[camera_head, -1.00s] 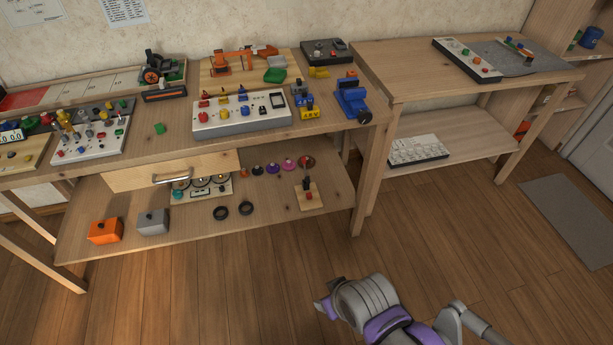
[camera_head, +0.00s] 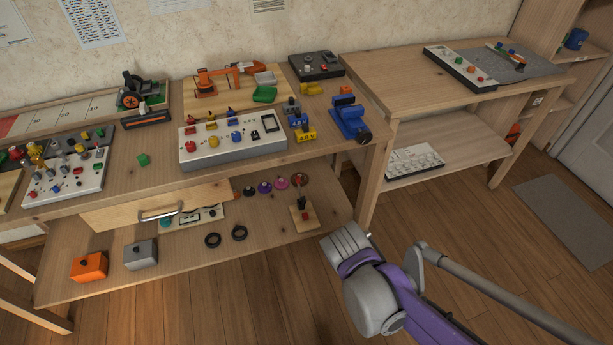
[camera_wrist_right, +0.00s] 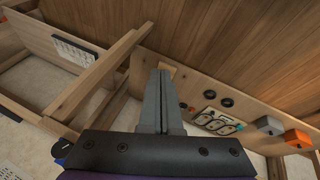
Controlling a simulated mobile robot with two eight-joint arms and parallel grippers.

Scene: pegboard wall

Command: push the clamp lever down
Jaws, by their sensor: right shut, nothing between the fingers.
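The clamp appears to be the small device on a pale wooden base (camera_head: 304,219) on the lower shelf, near its right end. Its dark and red lever (camera_head: 301,202) stands upright. My right arm (camera_head: 372,285) comes in from the lower right, just in front of the shelf's right end; its fingertips cannot be made out in the head view. In the right wrist view my right gripper (camera_wrist_right: 163,75) is shut and empty. It points toward the shelf and covers most of the clamp there; only a bit of pale wood (camera_wrist_right: 168,67) shows past the tips. My left gripper is not in view.
On the lower shelf (camera_head: 270,252) lie two black rings (camera_head: 239,233), an orange box (camera_head: 89,266) and a grey box (camera_head: 140,254). A drawer (camera_head: 155,205) and the crowded tabletop overhang the shelf. A table leg (camera_head: 368,185) stands right of the clamp. The floor in front is free.

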